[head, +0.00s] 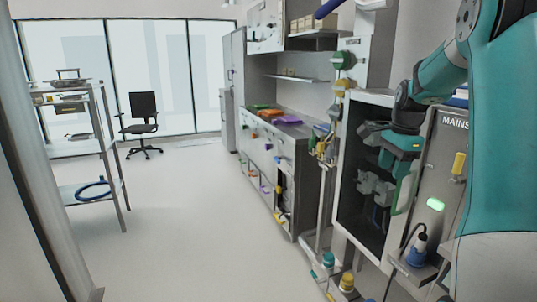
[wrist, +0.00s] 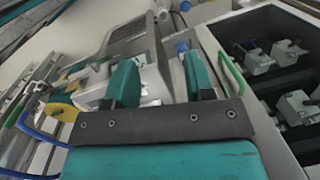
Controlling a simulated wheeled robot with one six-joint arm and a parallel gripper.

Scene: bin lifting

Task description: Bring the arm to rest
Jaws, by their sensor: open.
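My gripper (head: 397,161) hangs on my teal arm in front of the open cabinet at the right of the head view. In the wrist view its two teal fingers (wrist: 160,83) stand wide apart, with no object held between them. The cabinet (head: 340,190) has a white frame and a dark inside holding grey devices (head: 375,190); they also show at the right of the wrist view (wrist: 297,103). A green handle (wrist: 231,72) lies just right of the fingers in the wrist view. My upper arm hides part of the panel behind it.
A grey panel with a yellow handle (head: 458,163) and a lit green lamp (head: 435,204) stands right of the cabinet. A counter (head: 262,160) with coloured trays runs behind. A wire-like shelf cart (head: 95,150) and a black chair (head: 142,115) stand left. The middle floor is clear.

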